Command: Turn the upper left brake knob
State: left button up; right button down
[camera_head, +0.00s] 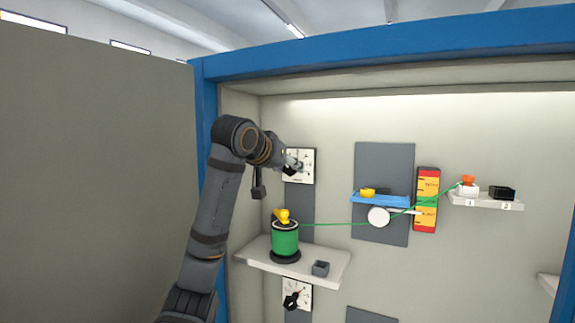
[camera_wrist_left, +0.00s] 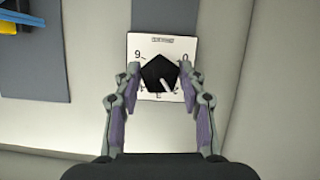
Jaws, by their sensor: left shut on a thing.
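The upper left brake knob (camera_wrist_left: 159,74) is black and sits on a white dial plate (camera_wrist_left: 172,46) with numbers along its edge. In the left wrist view my left gripper (camera_wrist_left: 160,78) has one finger on each side of the knob and is shut on it. In the head view the dial plate (camera_head: 304,160) is on the grey panel at the upper left, and my left gripper (camera_head: 292,166) reaches it from the left. The knob is mostly hidden there by the gripper. My right gripper is not in view.
Below, a shelf (camera_head: 330,262) holds a green spool (camera_head: 285,240) and a small grey box (camera_head: 320,268). A lower dial (camera_head: 296,295) is under it. A green cable (camera_head: 335,224) runs right past a white wheel (camera_head: 378,216) to a shelf with a black box (camera_head: 502,193). A blue frame (camera_head: 205,130) edges the cabinet.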

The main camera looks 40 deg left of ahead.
pick_arm(q)
jog(key=m+y+p, duration=0.1)
jog(key=m+p, duration=0.1)
jog(key=p, duration=0.1)
jog(key=m+g+y+p, duration=0.1)
jog(key=m+y+p, duration=0.1)
jog(key=shift+d+m+p, duration=0.15)
jog(key=shift+m+p, duration=0.15)
jog(key=shift+p, duration=0.1)
dwell(0.5)
jog(key=o, duration=1.1)
jog(key=shift+w, duration=0.15)
jog(key=shift+o, duration=0.2)
